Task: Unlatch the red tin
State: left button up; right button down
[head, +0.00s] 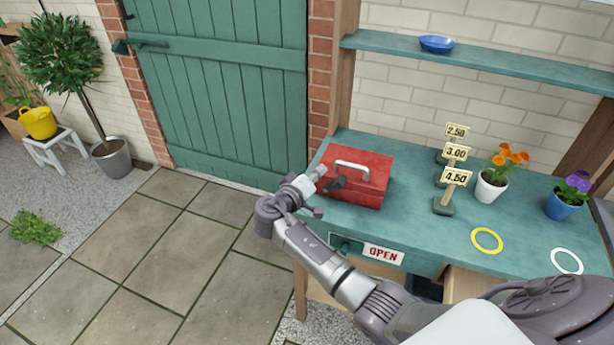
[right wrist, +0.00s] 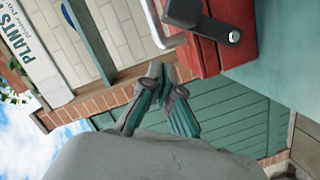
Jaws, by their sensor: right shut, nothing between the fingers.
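The red tin (head: 368,190) stands on the green-blue bench, its lid down and its pale handle (head: 352,166) on top. It also shows at the upper right of the right wrist view (right wrist: 242,18). There a dark grey latch lever (right wrist: 204,22) with a round end lies against the tin; I cannot tell whether it is fastened. My right gripper (head: 318,174) is at the tin's left side, shut and empty. Its fingertips (right wrist: 160,72) appear just apart from the tin and handle in the wrist view. My left gripper is not in view.
Price signs (head: 455,153), an orange-flowered pot (head: 490,187) and a purple-flowered pot (head: 564,206) stand to the right. A yellow ring (head: 487,240) and white ring (head: 567,261) mark the bench. An OPEN sign (head: 384,254) is on its front. A blue bowl (head: 437,44) sits on the shelf.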

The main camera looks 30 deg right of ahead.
aim_at(337, 181)
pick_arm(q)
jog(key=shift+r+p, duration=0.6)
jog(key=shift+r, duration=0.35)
pick_arm(e)
jog(key=shift+s+d+f, duration=0.4)
jog(key=shift+s+f, duration=0.2)
jog(key=shift+s, duration=0.05)
jog(key=shift+s+d+f, duration=0.4)
jog(key=shift+s+f, duration=0.15)
jog(key=shift+s, duration=0.05)
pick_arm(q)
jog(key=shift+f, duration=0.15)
